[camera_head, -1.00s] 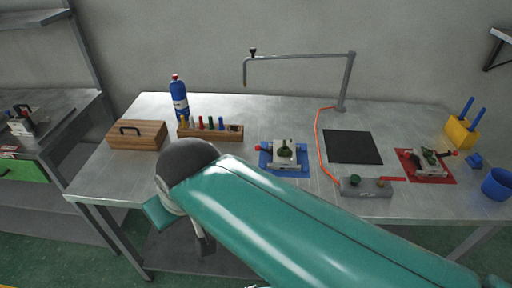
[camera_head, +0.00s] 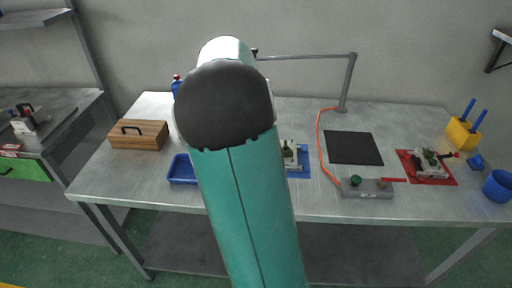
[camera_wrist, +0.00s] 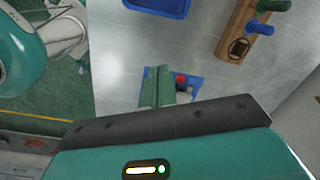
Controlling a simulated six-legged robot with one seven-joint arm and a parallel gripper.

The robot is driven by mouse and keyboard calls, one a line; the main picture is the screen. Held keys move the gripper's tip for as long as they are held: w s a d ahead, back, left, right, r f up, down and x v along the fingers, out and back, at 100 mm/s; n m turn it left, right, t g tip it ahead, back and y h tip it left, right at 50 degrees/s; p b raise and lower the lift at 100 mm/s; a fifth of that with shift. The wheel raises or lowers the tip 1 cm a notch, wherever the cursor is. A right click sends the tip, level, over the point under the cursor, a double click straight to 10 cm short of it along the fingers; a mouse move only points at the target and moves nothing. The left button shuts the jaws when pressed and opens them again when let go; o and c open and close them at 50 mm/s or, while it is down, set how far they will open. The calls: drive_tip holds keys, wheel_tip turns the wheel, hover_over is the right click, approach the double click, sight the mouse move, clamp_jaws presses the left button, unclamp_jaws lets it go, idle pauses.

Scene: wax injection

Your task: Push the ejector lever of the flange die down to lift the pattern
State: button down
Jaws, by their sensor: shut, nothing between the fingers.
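A pale die with a dark green top (camera_head: 289,153) stands on a blue mat (camera_head: 305,166) mid-table, half hidden behind my arm. A second pale die (camera_head: 431,166) with green on it and a red-tipped lever (camera_head: 450,155) stands on a red mat (camera_head: 442,179) at the right. Which one is the flange die I cannot tell. In the wrist view, my gripper (camera_wrist: 158,73) is shut and empty over the blue mat (camera_wrist: 197,88), beside a red knob (camera_wrist: 181,78). My fingers hide most of that die. Contact with the knob cannot be judged.
A blue tray (camera_head: 181,170) lies left of my arm, a wooden box (camera_head: 138,135) farther left. A wooden rack (camera_wrist: 240,35) with coloured pegs shows in the wrist view. A grey block (camera_head: 366,188) with an orange hose and a black pad (camera_head: 353,147) lie to the right.

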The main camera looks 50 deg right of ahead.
drive_tip(key=d+f+m+g+h, duration=0.1)
drive_tip(key=d+f+m, duration=0.3)
drive_tip(key=d, duration=0.5)
drive_tip(key=shift+w+f+m+g, duration=0.2)
drive_tip(key=shift+w+m+g, duration=0.15)
drive_tip(key=shift+m, duration=0.25)
drive_tip(key=shift+f, duration=0.1)
drive_tip(key=shift+s+d+f, duration=0.1)
drive_tip(key=shift+s+f, duration=0.05)
drive_tip(key=shift+f, duration=1.6)
drive_tip(key=shift+s+d+f, duration=0.1)
drive_tip(key=shift+s+f, duration=0.05)
drive_tip(key=shift+f, duration=1.55)
wheel_tip(320, 180, down, 2)
drive_tip(key=shift+w+a+r, duration=0.3)
drive_tip(key=shift+w+a, duration=0.2)
drive_tip(key=shift+w, duration=0.1)
drive_tip(key=shift+w+a+r, duration=0.25)
drive_tip(key=shift+w+a, duration=0.2)
drive_tip(key=shift+w, duration=0.15)
